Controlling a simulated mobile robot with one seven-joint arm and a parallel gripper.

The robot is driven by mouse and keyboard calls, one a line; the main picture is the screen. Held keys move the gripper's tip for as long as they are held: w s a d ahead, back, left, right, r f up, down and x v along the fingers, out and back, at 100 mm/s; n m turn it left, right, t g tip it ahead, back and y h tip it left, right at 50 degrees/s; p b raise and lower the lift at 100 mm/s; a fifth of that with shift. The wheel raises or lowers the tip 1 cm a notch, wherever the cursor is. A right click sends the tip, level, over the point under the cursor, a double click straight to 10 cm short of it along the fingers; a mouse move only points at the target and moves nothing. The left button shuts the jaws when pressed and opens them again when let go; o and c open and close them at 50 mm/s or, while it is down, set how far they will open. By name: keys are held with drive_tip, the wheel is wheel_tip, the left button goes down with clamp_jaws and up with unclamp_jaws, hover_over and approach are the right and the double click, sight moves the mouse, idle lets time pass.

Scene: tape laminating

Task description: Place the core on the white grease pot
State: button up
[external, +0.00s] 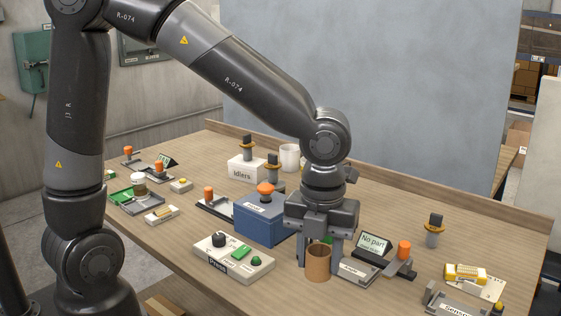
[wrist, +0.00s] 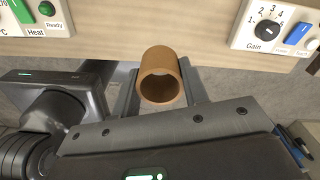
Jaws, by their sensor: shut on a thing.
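The core (external: 318,264) is a short, open brown tube. My gripper (external: 319,253) is shut on it, one finger on each side. In the wrist view the core (wrist: 146,91) sits between the two grey fingers, with its open end facing the camera. A white cylindrical vessel (external: 290,153) stands at the back of the table, partly hidden by my arm. A small pot with a dark band (external: 139,178) stands in the green tray at the left. I cannot tell which of these is the white grease pot. The core is apart from both.
A blue box (external: 262,222) with an orange knob stands left of my gripper. The white control panel (external: 233,257) lies in front of it. A "No part" display (external: 373,243) and grey fixture stand close right. The white Idlers block (external: 246,172) is at the back.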

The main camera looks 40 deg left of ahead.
drive_tip(key=w+a+r+n, duration=0.1)
drive_tip(key=w+a+n, duration=0.2)
drive_tip(key=a, duration=0.6)
drive_tip(key=w+a+r+n, duration=0.1)
drive_tip(key=w+a+n, duration=0.3)
drive_tip(key=w+a, duration=0.3)
drive_tip(key=w+a+r+n, duration=0.1)
drive_tip(key=w+a+n, duration=0.2)
drive_tip(key=a, duration=1)
drive_tip(key=shift+w+r+n, duration=0.15)
drive_tip(key=shift+w+r, duration=0.05)
drive_tip(key=shift+w, duration=0.6)
drive_tip(key=shift+w+r+n, duration=0.15)
drive_tip(key=shift+w+r, duration=0.05)
drive_tip(key=shift+w, duration=0.55)
drive_tip(key=a+r+n, duration=0.2)
drive_tip(key=a+n, duration=0.2)
drive_tip(key=a, duration=0.9)
drive_tip(key=n, duration=0.5)
hover_over(138, 174)
drive_tip(key=d, duration=0.1)
wheel_tip(138, 174, down, 4)
drive_tip(key=shift+f, duration=0.25)
drive_tip(key=shift+s+a+f, duration=0.1)
drive_tip(key=shift+a+f, duration=0.2)
drive_tip(key=shift+a, duration=0.2)
drive_tip(key=shift+f, duration=2)
drive_tip(key=shift+f, duration=0.1)
